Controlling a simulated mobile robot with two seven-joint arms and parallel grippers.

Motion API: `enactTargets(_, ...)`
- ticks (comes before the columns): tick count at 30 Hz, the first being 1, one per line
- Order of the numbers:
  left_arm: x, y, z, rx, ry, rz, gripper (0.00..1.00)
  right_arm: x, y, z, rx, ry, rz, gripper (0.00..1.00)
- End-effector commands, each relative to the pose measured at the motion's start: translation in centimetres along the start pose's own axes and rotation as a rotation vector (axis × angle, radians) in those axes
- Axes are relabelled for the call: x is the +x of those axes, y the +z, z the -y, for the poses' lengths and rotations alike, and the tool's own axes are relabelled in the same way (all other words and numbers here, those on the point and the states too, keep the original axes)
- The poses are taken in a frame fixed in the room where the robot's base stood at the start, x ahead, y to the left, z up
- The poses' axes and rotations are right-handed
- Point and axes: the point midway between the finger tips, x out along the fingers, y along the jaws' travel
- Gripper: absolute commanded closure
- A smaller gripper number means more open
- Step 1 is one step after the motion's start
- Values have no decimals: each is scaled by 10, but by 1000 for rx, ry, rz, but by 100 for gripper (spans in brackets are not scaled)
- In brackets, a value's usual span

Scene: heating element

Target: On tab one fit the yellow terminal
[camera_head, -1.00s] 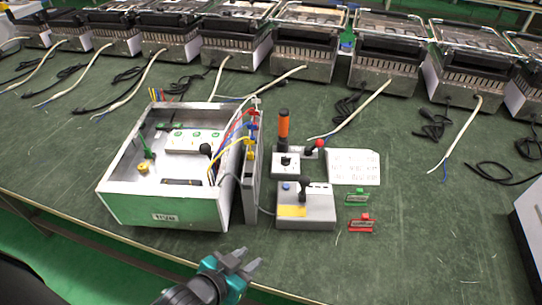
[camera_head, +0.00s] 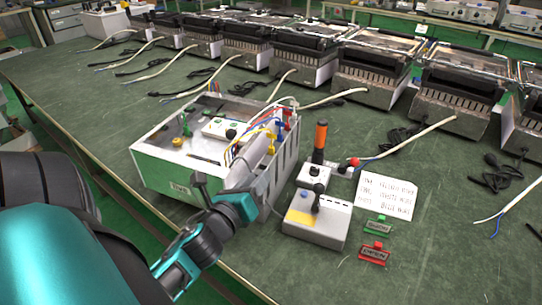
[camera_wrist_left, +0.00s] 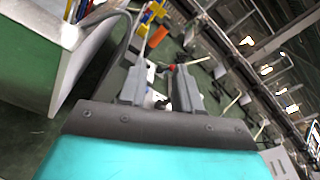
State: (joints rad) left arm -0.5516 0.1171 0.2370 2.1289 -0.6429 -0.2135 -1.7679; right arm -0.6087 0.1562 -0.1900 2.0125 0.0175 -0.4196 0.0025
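The yellow terminal (camera_head: 270,134) is on a yellow wire at the right end of the open metal box (camera_head: 165,165), close to blue and red ones. I cannot tell whether it sits on a tab; the tabs are too small to make out. Yellow also shows at the top of the left wrist view (camera_wrist_left: 152,14), blurred. My left gripper (camera_head: 232,182) is in front of the box's right end, on the near side of the yellow terminal and apart from it. In the left wrist view its two fingers (camera_wrist_left: 160,85) stand apart with nothing between them. My right gripper is out of view.
A grey control box (camera_head: 318,228) with a lever, an orange-handled device (camera_head: 320,142), a written card (camera_head: 387,195), and green (camera_head: 377,226) and red (camera_head: 375,254) tags lie to the right. Several similar units with cables line the back. The green bench is clear at right front.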

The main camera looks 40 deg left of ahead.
Motion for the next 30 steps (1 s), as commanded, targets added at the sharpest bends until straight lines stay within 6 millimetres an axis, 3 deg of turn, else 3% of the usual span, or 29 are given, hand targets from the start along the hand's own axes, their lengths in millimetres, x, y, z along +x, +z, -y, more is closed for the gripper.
enactTargets(3, 3, 17, -9, 272, 10, 68, 67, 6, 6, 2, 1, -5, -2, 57)
enactTargets(9, 7, 34, -12, 488, 27, 115, 67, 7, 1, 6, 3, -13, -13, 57)
enactTargets(21, 69, 42, -12, 503, 29, 118, 67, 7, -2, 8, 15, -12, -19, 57)
enactTargets(30, 90, 43, -12, 500, 28, 117, 67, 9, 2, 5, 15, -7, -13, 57)
